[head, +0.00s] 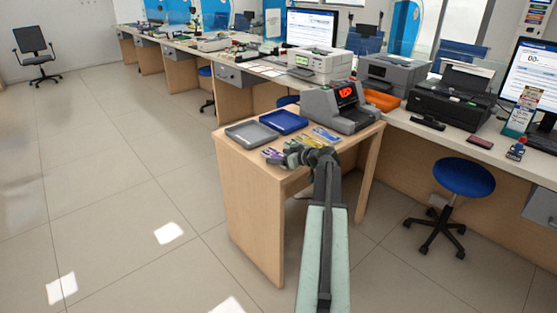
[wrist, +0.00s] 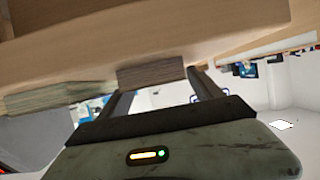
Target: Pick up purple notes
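The purple notes (head: 270,152) lie near the front left edge of the small wooden table, partly beside my gripper (head: 291,159). My gripper is low at the table's front edge, close to the notes. In the wrist view, which looks turned over, my gripper (wrist: 160,88) has its two dark fingers spread apart. The end of a note bundle (wrist: 152,75) shows between them. Its colour cannot be told from this edge, and I cannot tell whether the fingers touch it. Another bundle (wrist: 50,98) lies to the left.
Yellow notes (head: 308,142) and blue notes (head: 326,134) lie on the small table (head: 236,167). A grey tray (head: 252,134) and a blue tray (head: 283,122) stand behind. A counting machine (head: 340,107) stands at the back right. A blue stool (head: 463,177) is to the right.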

